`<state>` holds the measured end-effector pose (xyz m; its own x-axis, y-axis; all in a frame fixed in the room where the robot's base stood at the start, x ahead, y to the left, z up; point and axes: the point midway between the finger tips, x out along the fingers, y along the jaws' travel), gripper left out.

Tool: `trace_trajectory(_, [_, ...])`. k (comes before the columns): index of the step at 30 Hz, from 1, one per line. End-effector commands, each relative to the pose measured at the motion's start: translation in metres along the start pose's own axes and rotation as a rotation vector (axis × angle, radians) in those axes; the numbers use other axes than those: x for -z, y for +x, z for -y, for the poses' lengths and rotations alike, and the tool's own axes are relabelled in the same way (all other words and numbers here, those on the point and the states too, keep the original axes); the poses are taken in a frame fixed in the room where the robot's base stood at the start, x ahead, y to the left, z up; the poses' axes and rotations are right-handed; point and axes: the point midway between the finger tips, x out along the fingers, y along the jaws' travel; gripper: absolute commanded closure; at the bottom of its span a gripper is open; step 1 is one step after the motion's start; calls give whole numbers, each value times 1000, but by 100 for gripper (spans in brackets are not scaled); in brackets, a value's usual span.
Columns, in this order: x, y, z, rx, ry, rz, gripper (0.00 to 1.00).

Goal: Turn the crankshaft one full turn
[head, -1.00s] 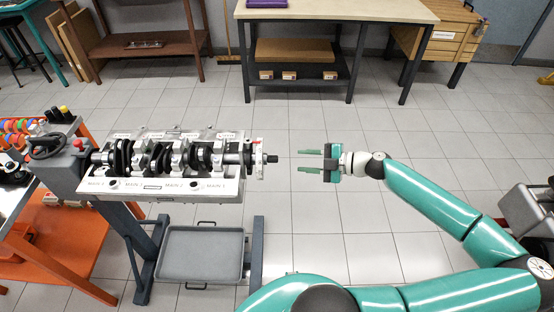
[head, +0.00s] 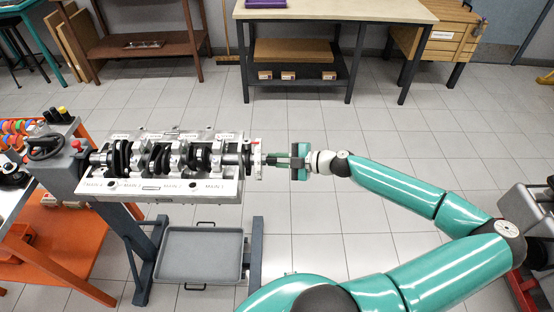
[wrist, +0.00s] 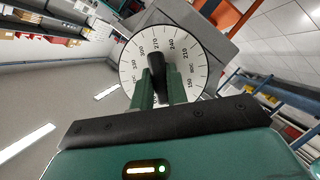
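The crankshaft (head: 155,157) lies horizontally in the engine block (head: 165,188), which is held on a grey stand. A white degree wheel (wrist: 190,60) faces me in the wrist view, with the crankshaft's dark nose (wrist: 157,66) sticking out of its middle. My gripper (head: 270,159) is at the right end of the crankshaft, in line with it. Its two green fingers (wrist: 159,83) lie close along both sides of the nose and appear shut on it. The wheel's lower part is hidden behind the fingers and gripper body.
The stand has a black handwheel (head: 45,146) at the left. A grey drip tray (head: 200,256) sits low under the block. An orange cart (head: 50,225) stands at the left, and a workbench (head: 335,10) at the back. The floor right of the block is clear around my arm.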

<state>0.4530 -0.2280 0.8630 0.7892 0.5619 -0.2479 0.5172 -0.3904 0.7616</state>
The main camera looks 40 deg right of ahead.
Motion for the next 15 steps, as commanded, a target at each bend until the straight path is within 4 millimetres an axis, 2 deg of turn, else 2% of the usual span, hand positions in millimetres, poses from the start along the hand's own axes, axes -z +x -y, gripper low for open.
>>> trace_trajectory(15, [0, 0, 0, 25, 57, 1, 100])
